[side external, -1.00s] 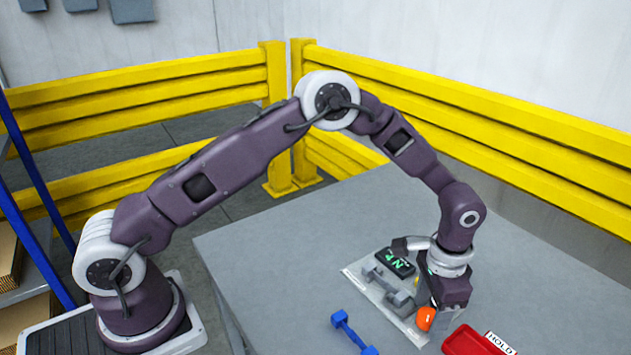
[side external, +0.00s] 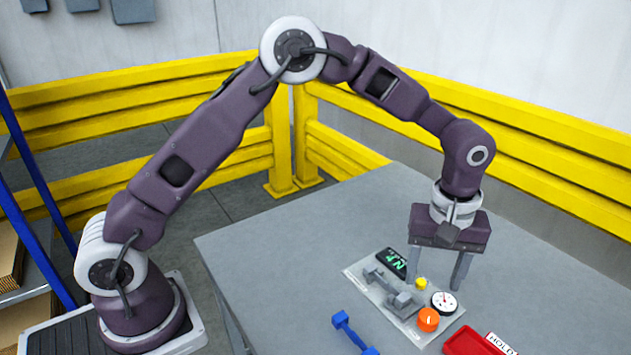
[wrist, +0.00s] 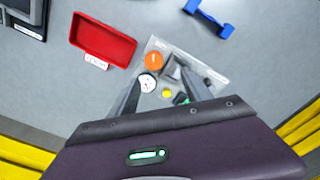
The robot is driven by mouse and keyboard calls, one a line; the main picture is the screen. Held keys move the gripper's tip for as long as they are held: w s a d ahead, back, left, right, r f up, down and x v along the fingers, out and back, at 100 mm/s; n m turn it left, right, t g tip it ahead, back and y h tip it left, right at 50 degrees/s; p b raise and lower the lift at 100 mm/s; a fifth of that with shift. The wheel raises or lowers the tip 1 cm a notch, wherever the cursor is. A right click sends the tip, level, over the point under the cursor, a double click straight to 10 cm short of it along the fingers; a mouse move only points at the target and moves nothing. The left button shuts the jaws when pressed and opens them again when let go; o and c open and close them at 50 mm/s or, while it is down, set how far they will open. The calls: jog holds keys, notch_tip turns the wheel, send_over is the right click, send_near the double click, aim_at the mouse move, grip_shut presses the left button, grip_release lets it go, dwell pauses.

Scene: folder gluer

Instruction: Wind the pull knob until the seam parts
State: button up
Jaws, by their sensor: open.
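The orange knob (side external: 428,320) sits at the front right of a light plate (side external: 362,268) on the grey table. Beside it is a round dial (side external: 443,302) with a pointer; its reading is too small to tell. Grey clamp-like parts (side external: 400,300) stand on the plate; I cannot make out a seam. A yellow button (side external: 421,284) and a black display (side external: 393,263) with green characters are behind. My gripper (side external: 440,286) is open and empty above the plate's right side, apart from the knob. In the wrist view the knob (wrist: 153,61) lies beyond the fingers.
A red tray (side external: 466,343) with a "HOLD" label stands to the right of the plate. A blue dumbbell-shaped part (side external: 352,332) lies in front of the plate. Yellow barriers (side external: 520,140) run behind the table. The left of the tabletop is clear.

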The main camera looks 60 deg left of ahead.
jog(key=s+a+r+m+t, duration=0.1)
jog(key=s+a+r+m, duration=0.1)
jog(key=s+a+r, duration=0.4)
jog(key=s+a+r+m+t, duration=0.2)
jog(key=s+a+r, duration=0.4)
jog(key=s+r, duration=0.3)
jog(key=shift+s+r+m+y, duration=0.35)
jog(key=shift+r+m, duration=0.35)
jog(key=shift+r, duration=0.4)
jog(key=shift+s+a, duration=0.1)
jog(key=shift+a, duration=0.05)
jog(key=s+a+f+m+t, duration=0.1)
jog(key=s+a+m+t, duration=0.1)
jog(key=s, duration=0.9)
jog(key=shift+s+a+f+m, duration=0.15)
jog(key=shift+s+a+m, duration=0.25)
jog(key=shift+a, duration=0.1)
jog(key=shift+w, duration=0.15)
